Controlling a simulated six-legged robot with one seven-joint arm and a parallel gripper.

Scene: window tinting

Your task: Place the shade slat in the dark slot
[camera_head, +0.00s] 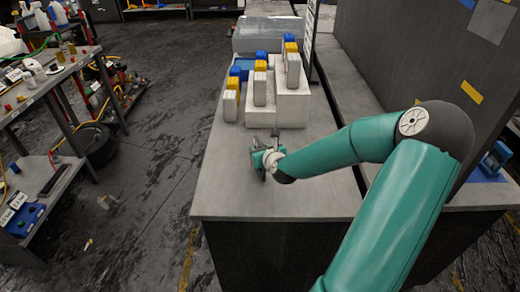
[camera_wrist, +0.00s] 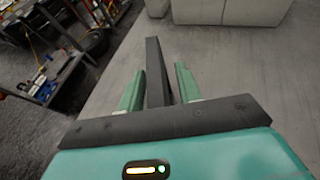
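My gripper (camera_wrist: 160,72) points over the grey counter, with its two teal fingers apart. The dark grey slat (camera_wrist: 155,70), long and thin, stands between the fingers and reaches past their tips. A narrow gap shows on its right side and a smaller one on its left, so I see no clear grip; its lower end is hidden behind my palm. In the head view my gripper (camera_head: 264,160) is low over the front part of the counter, with a thin upright dark piece at it. I cannot make out the dark slot for certain.
The grey counter (camera_head: 230,200) is bare at its front and left. A dark gap runs along the counter's right side. A cluttered workbench (camera_head: 45,85) stands left.

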